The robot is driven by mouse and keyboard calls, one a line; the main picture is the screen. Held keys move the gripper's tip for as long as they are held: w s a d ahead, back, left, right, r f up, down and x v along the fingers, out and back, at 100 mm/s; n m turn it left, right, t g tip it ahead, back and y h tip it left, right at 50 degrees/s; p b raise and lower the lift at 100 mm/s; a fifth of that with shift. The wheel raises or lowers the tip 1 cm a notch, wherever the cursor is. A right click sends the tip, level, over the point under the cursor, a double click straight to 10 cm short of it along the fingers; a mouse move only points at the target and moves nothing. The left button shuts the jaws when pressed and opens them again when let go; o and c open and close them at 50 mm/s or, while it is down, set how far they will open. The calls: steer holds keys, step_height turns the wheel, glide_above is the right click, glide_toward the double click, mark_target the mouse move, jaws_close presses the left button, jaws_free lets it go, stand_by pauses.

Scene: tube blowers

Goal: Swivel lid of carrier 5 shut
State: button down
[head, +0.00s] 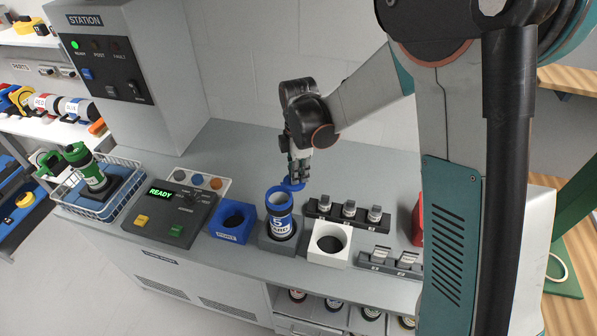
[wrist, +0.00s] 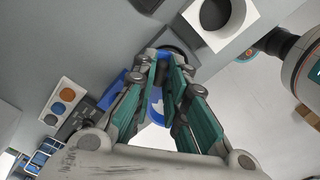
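Carrier 5 (head: 279,213) is a blue-topped tube with a "5" label, standing upright in a grey socket on the bench. Its open mouth faces up. Its blue lid (head: 292,186) is swung out to the far right side of the mouth, not covering it. My gripper (head: 299,172) points down just above the lid, at or very near it. In the wrist view my gripper's fingers (wrist: 165,68) are apart, with a blue curved piece (wrist: 156,106), apparently the lid, seen between them. Whether the fingers touch it is hidden.
A blue holder (head: 231,222) stands left of the carrier, and a white holder (head: 328,244) right. Behind is a dark rack (head: 347,212) with several small parts. A control panel (head: 172,211) reads READY. A wire basket (head: 97,187) holds a green carrier. Bench behind my gripper is clear.

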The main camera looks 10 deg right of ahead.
mark_target(290, 188)
stand_by(0.4)
